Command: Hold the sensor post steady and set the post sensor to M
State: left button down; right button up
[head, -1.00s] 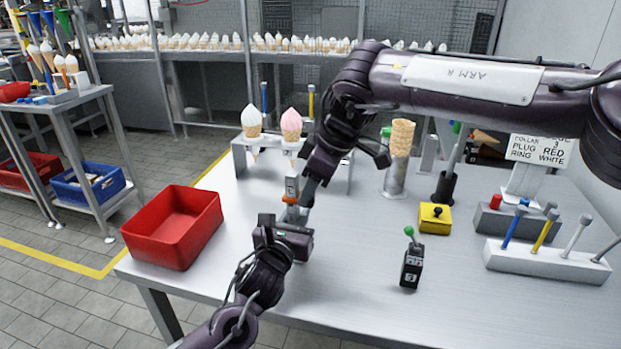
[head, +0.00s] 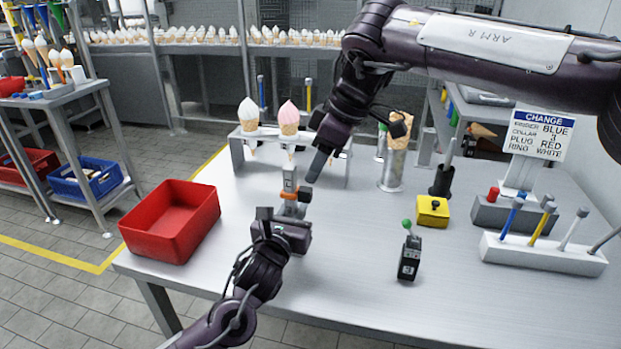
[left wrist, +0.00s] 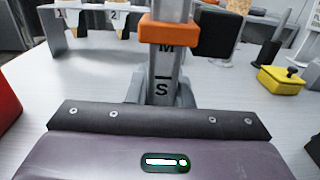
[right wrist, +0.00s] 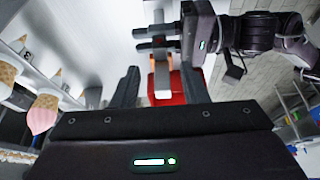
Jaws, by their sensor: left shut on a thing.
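The sensor post (head: 289,180) stands near the left middle of the table. In the left wrist view the grey post (left wrist: 163,68) carries an orange collar (left wrist: 168,31).
A red bin (head: 172,222) stands left of the post. A rack with ice cream cones (head: 240,158) is behind. A black box with a green knob (head: 409,258), a yellow box (head: 432,212) and a tool holder (head: 540,254) lie right. A sign (head: 538,136) stands at back right.

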jog(key=w+v, duration=0.1)
jog(key=v, duration=0.5)
jog(key=shift+s+r, duration=0.35)
jog(key=shift+s, duration=0.2)
jog(key=shift+d, duration=0.15)
pick_arm(q)
jog(key=c, duration=1.2)
grip_release()
